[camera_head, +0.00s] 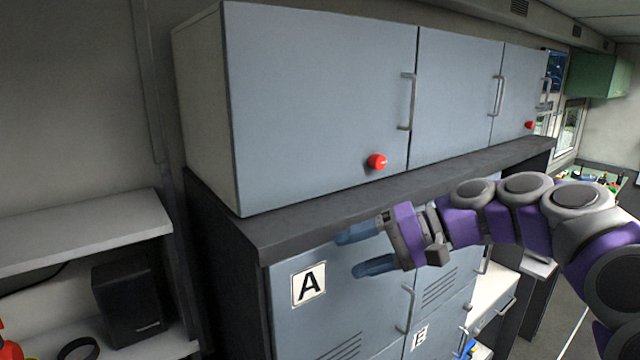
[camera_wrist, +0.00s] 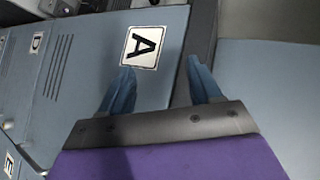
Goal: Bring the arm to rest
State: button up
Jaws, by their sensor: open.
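My gripper (camera_head: 362,250) is at the end of my purple and grey arm, which reaches in from the right in the head view. Its two blue fingers are spread apart with nothing between them. They point left, in front of the dark ledge and the locker door marked A (camera_head: 345,310). In the wrist view the gripper (camera_wrist: 160,85) also shows open and empty, with the A label (camera_wrist: 145,47) beyond the fingers. I cannot tell how far the fingertips are from the door.
Blue-grey upper cabinets (camera_head: 310,100) with handles and red knobs (camera_head: 377,161) stand above the dark ledge (camera_head: 300,225). A shelf (camera_head: 80,230) with a black box (camera_head: 128,300) is at left. A white counter (camera_head: 492,295) stands beyond the lockers. Floor shows at the lower right.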

jog(key=s+a+f+n+g+h+b, duration=0.15)
jog(key=s+a+f+h+b, duration=0.3)
jog(key=s+f, duration=0.7)
jog(key=s+d+f+g+h+b, duration=0.1)
jog(key=s+d+f+h+b, duration=0.3)
jog(key=s+f, duration=0.6)
jog(key=s+d+f+g+h+b, duration=0.1)
jog(key=s+d+f+h+b, duration=0.3)
jog(key=f, duration=1.2)
jog(key=s+d, duration=0.3)
jog(key=s, duration=0.3)
jog(key=shift+s+d+f+m, duration=0.25)
jog(key=shift+s+d+m, duration=0.1)
jog(key=shift+s, duration=0.05)
jog(key=shift+h, duration=0.25)
jog(key=shift+c, duration=0.2)
